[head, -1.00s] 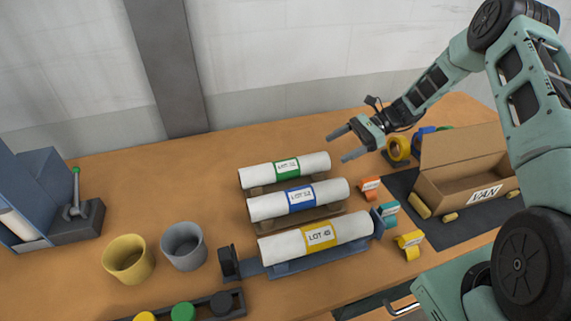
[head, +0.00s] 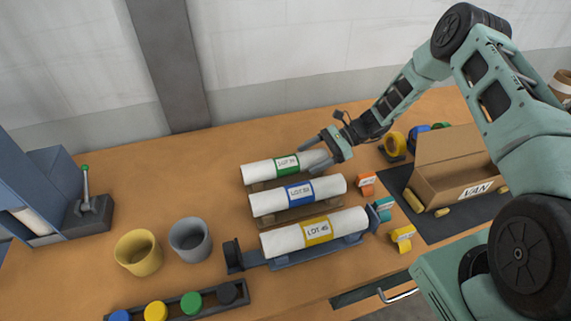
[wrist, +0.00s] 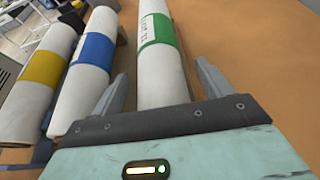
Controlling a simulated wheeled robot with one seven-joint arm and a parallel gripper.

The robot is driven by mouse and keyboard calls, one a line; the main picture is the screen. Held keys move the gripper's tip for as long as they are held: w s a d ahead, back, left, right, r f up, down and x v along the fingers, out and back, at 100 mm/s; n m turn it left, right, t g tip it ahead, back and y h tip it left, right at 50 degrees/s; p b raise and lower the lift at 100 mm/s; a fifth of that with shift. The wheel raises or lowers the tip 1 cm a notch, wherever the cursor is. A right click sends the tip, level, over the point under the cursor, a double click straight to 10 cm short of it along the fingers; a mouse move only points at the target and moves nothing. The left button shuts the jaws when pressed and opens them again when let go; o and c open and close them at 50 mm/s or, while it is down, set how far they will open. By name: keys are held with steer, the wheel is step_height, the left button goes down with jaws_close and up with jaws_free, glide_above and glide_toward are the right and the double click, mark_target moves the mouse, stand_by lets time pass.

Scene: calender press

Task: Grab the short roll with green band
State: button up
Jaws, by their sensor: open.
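The short white roll with the green band (head: 262,171) lies at the back of a row of three rolls, on a wooden cradle. My gripper (head: 313,156) is open at the right end of this roll, with its fingers pointing left. In the wrist view, the green-banded roll (wrist: 163,75) runs between the two spread fingers of my gripper (wrist: 162,85). Whether the fingers touch it I cannot tell. The blue-banded roll (head: 270,201) lies just in front, and the yellow-banded roll (head: 283,240) is frontmost in a blue holder.
A cardboard box marked VAN (head: 440,187) stands right on a dark mat (head: 424,222). Yellow (head: 138,253) and grey (head: 190,240) cups stand left. The table behind the green-banded roll is clear.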

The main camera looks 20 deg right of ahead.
steer(key=c, duration=1.2)
steer(key=shift+r, duration=0.1)
